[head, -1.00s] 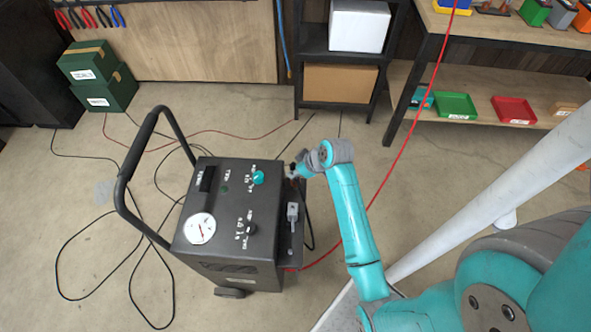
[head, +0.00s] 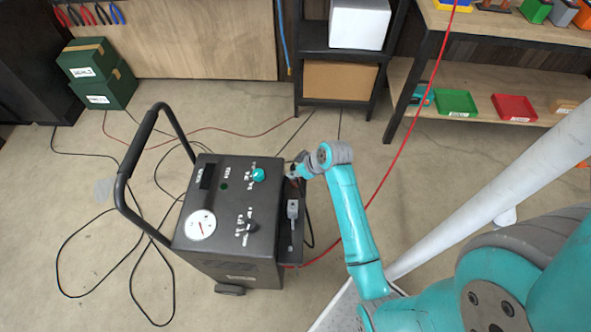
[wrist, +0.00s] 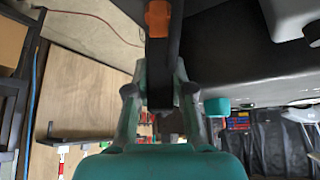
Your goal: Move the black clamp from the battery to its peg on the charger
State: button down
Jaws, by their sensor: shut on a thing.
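The charger (head: 228,258) is a dark wheeled cart with a dial, a teal knob (head: 258,174) and a narrow shelf along its right side. My gripper (head: 295,170) is beside the charger's upper right edge, by the end of that shelf. In the wrist view my gripper (wrist: 160,95) is shut on a dark bar-like piece, the black clamp (wrist: 160,72), with an orange part (wrist: 158,18) at its far end. The charger's dark body (wrist: 225,60) fills the upper right there. I cannot make out the peg, or whether the clamp touches it. The battery is not identifiable.
A grey block-like piece (head: 292,209) sits on the charger's side shelf. A red cable (head: 400,150) rises past my arm on the right. Black cables (head: 62,245) lie looped on the floor at left. A bench (head: 490,60) and a shelf rack (head: 315,90) stand behind.

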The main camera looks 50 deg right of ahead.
jog(key=shift+f, duration=0.45)
jog(key=c, duration=0.9)
grip_release()
jog(key=shift+c, duration=0.2)
jog(key=shift+r, duration=0.1)
jog(key=a+v, duration=0.1)
jog(key=v, duration=1)
jog(key=shift+s+d+r, duration=0.2)
jog(key=shift+d+r, duration=0.15)
jog(key=shift+d, duration=0.15)
